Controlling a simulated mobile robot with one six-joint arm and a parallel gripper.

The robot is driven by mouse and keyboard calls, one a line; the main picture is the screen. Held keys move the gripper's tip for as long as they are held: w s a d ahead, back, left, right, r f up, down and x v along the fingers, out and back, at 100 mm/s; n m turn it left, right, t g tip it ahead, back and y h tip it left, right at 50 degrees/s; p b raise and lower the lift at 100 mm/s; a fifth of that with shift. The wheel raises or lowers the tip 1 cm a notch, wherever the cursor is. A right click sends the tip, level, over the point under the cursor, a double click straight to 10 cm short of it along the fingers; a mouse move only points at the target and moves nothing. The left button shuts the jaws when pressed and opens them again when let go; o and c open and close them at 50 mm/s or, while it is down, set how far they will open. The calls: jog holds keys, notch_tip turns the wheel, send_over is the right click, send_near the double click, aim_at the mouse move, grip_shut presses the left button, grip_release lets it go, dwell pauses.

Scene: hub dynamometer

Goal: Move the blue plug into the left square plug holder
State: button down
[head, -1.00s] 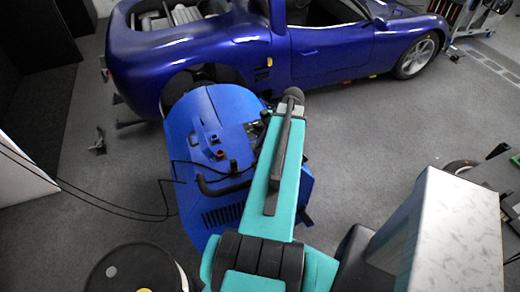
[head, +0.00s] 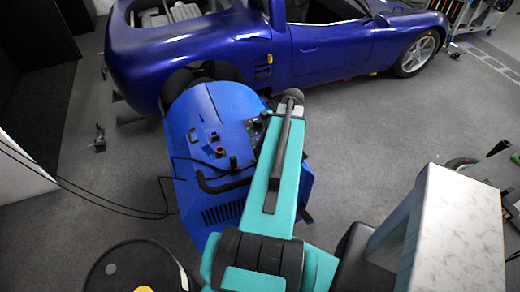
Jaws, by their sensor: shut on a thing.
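The blue dynamometer unit (head: 232,104) stands by the car's rear wheel arch. I cannot tell for sure which of these is the left square plug holder. My teal arm reaches over the unit's right side. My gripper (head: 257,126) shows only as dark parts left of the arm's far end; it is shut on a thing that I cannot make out. I do not see the blue plug clearly anywhere.
The blue car (head: 335,45) stands behind. A dark drum (head: 130,268) is at front left. The grey floor (head: 365,130) right of the unit is clear.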

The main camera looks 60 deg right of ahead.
jog(key=c, duration=1.6)
grip_release()
jog(key=shift+d, duration=0.1)
jog(key=shift+b+v, duration=1.85)
jog(key=shift+v, duration=5)
